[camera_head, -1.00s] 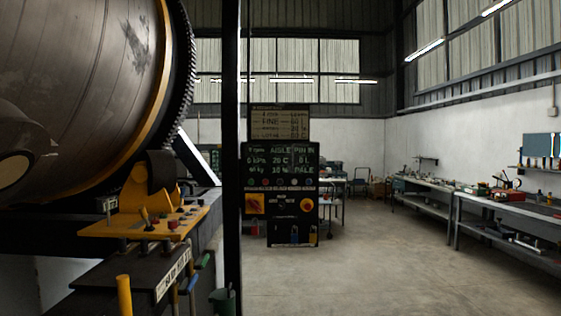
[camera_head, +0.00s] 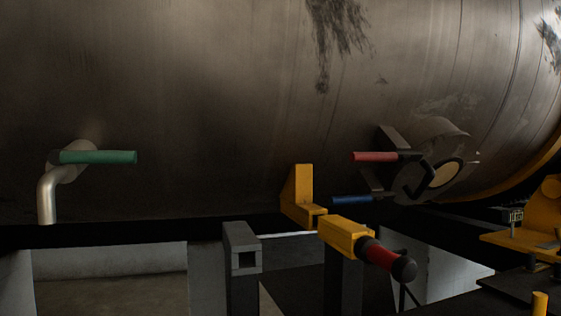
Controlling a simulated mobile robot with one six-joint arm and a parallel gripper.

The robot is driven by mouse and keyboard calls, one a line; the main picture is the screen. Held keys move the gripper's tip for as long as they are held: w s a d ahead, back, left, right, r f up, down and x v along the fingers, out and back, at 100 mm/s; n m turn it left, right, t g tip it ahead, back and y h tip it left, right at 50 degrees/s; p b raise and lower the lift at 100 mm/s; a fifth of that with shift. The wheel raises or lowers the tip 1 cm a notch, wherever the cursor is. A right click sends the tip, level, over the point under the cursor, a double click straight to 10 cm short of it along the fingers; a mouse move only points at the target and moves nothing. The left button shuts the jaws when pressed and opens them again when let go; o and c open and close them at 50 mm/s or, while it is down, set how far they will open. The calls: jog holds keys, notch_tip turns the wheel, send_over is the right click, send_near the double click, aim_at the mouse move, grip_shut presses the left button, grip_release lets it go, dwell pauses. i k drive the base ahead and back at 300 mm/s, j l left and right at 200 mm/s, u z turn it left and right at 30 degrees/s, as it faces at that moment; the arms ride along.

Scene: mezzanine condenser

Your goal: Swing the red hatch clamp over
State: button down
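The red hatch clamp (camera_head: 375,156) is a red-gripped handle on a dark arm, lying about level at the upper left of the round hatch (camera_head: 436,170). A blue-gripped handle (camera_head: 352,200) lies below the red one, at the hatch's lower left. I cannot tell from here how either is latched. My gripper is not in view.
A green handle (camera_head: 98,157) on a bent pipe is at the left. In front of the drum (camera_head: 200,90) stand a grey post (camera_head: 242,255) and a yellow block (camera_head: 346,234) with a red-and-black knob sticking out. A yellow panel (camera_head: 520,240) is at the right edge.

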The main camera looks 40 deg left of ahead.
aim_at(405, 157)
jog(key=u, duration=0.8)
